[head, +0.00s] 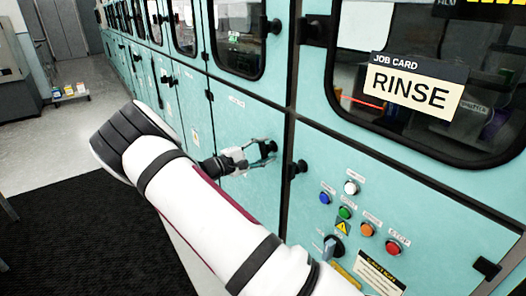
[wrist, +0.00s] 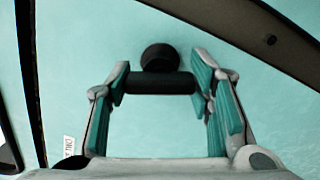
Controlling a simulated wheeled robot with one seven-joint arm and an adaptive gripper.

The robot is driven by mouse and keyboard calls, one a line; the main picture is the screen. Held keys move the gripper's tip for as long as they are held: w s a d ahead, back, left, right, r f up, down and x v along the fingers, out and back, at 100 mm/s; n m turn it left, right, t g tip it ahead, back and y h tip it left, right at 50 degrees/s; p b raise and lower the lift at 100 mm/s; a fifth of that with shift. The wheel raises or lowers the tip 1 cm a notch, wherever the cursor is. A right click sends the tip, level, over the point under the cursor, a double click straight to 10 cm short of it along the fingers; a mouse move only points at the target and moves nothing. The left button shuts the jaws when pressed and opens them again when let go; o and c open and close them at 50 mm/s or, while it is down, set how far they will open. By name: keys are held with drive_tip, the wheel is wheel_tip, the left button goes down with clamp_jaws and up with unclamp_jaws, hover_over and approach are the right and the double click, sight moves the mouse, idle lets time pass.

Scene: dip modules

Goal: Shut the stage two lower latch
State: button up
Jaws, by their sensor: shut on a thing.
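A black latch handle (wrist: 159,58) sits on a teal lower door panel, with a round knob and a crossbar. My gripper (wrist: 160,84) has its two green-padded fingers closed on the ends of the crossbar. In the head view my gripper (head: 257,156) reaches the latch (head: 267,147) at the right edge of the lower panel. The fingers partly hide the latch there. The lower panel (head: 231,123) looks flush with its frame. I cannot read which stage this panel's label names.
Another black latch (head: 298,168) stands close to the right, on the neighbouring panel. Buttons (head: 345,212) and a rotary switch (head: 332,245) lie below right. Above is a window with a RINSE card (head: 413,91). A black mat (head: 95,235) covers the open floor at left.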

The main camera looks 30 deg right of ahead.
drive_tip(key=shift+m, duration=2.2)
drive_tip(key=o, duration=1.2)
drive_tip(key=shift+c, duration=0.2)
drive_tip(key=shift+a, duration=0.15)
drive_tip(key=a, duration=1.1)
drive_tip(key=shift+s+a, duration=0.15)
drive_tip(key=shift+a, duration=0.25)
